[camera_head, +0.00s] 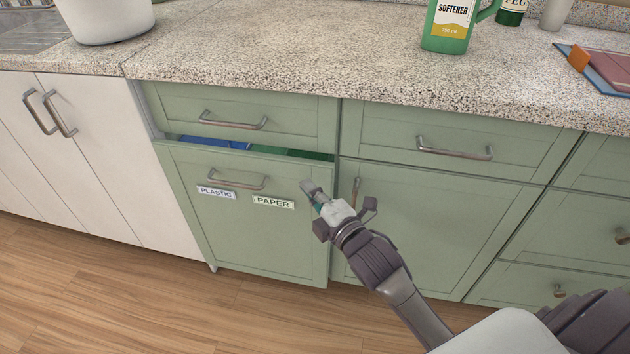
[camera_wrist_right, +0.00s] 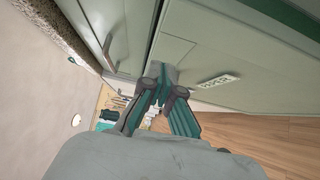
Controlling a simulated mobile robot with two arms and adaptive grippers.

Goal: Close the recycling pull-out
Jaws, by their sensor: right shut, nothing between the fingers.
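The recycling pull-out (camera_head: 250,235) is a green cabinet front with a metal bar handle (camera_head: 238,182) and labels reading PLASTIC and PAPER. It stands partly out, and the tops of a blue bin (camera_head: 212,143) and a green bin (camera_head: 308,155) show in the gap above it. My right gripper (camera_head: 308,187) is shut and empty at the front's upper right part. In the right wrist view its closed fingertips (camera_wrist_right: 160,72) are close to the panel with the PAPER label (camera_wrist_right: 218,80); I cannot tell whether they touch. My left gripper is not in view.
A closed drawer (camera_head: 240,108) is above the pull-out. A green door with an upright handle (camera_head: 355,190) is just right of it. The granite counter (camera_head: 300,60) overhangs, holding a white pot (camera_head: 108,20) and a softener bottle (camera_head: 450,25). The wooden floor (camera_head: 100,290) in front looks clear.

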